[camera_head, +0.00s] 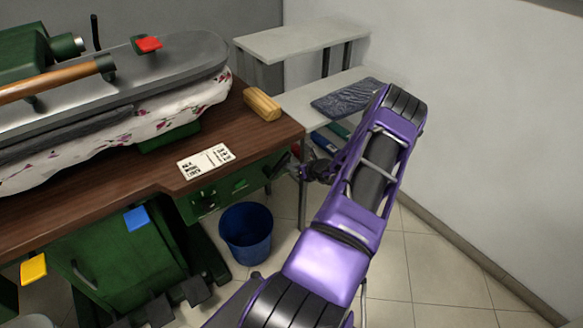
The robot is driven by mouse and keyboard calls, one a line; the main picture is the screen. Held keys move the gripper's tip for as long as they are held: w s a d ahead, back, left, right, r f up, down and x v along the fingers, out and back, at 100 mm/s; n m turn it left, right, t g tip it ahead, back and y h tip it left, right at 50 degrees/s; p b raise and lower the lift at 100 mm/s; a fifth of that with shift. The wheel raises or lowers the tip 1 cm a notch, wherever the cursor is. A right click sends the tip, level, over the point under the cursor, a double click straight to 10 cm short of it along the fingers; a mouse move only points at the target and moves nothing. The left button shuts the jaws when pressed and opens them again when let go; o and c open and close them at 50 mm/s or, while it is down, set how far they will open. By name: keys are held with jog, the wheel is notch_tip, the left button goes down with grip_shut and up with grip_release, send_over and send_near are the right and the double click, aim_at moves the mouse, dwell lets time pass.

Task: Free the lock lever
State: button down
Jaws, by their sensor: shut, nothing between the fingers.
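A large green press stands at the left, with a grey pressing head (185,62) above a flower-patterned padded cover (205,100). A red tab (148,44) sits on the head, and a black upright lever (95,32) rises behind it. A blue tab (136,219) and a yellow tab (33,269) show on the lower front. I cannot tell which part is the lock lever. My gripper (274,169) is shut and empty at the right end of a green housing (235,184) under the tabletop; whether it touches is unclear. My wrist hides the space behind it.
The wooden tabletop (165,183) holds a printed card (206,161) and a yellow-brown block (262,103). A blue bucket (246,233) stands on the floor below my gripper. Dark pedals (196,290) are at lower left. Behind are pale shelves (300,40) with folded dark cloth (346,98).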

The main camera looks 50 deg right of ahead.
jog(key=shift+w+a+r, duration=0.15)
jog(key=shift+w+r, duration=0.1)
jog(key=shift+r, duration=0.15)
dwell(0.3)
notch_tip(320, 180, down, 4)
jog(key=s+d+b, duration=0.2)
jog(key=b, duration=0.1)
jog(key=s+a+r+p, duration=0.1)
jog(key=s+a+r, duration=0.3)
jog(key=s, duration=0.3)
jog(key=shift+s+a+p, duration=0.25)
jog(key=shift+a+p, duration=0.1)
jog(key=shift+p, duration=0.05)
jog(key=shift+r, duration=0.1)
